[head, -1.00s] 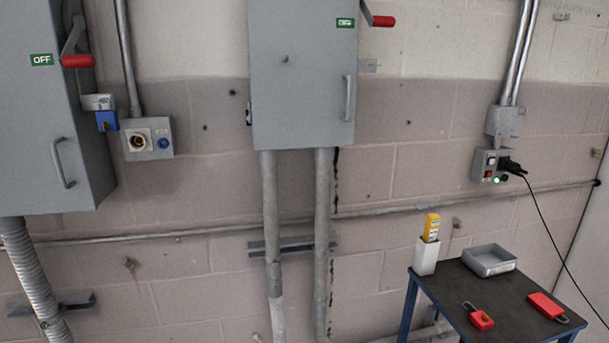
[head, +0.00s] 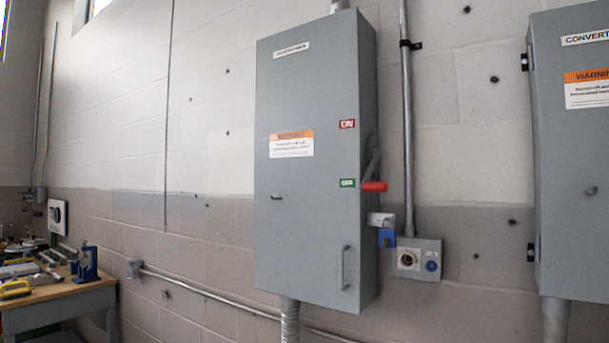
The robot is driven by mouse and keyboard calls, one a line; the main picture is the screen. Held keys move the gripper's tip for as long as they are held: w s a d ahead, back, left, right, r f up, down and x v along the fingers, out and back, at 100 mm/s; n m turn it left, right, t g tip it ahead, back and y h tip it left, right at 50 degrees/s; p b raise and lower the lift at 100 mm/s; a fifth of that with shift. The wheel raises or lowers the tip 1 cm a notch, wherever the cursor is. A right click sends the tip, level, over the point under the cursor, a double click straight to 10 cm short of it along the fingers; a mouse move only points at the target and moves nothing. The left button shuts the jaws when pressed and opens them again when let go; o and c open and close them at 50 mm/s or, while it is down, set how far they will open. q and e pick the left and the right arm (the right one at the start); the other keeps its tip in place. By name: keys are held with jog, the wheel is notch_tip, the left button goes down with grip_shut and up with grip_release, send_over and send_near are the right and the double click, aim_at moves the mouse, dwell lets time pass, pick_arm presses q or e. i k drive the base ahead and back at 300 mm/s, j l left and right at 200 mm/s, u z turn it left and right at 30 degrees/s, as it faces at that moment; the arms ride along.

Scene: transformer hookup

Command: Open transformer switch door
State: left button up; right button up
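A tall grey switch box (head: 300,230) hangs on the wall in the middle of the head view, its front door closed. Its small top label is blurred. The door has an orange and white warning label, a small latch (head: 277,197) at mid-height and a grey pull handle (head: 345,267) at lower right. A lever with a red grip (head: 374,186) sits on the right side, pointing down beside the green OFF sign (head: 347,183); a red ON sign (head: 347,124) is above. A blue block (head: 387,238) hangs below the lever. Neither gripper is in view.
A second grey box (head: 570,200), labelled "CONVERT...", is cut off at the right. A socket plate (head: 418,260) is between the boxes. A workbench (head: 62,295) with tools and a blue vise stands at far left. A pipe runs low along the wall.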

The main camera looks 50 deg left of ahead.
aim_at(307, 215)
jog(key=u, duration=1.3)
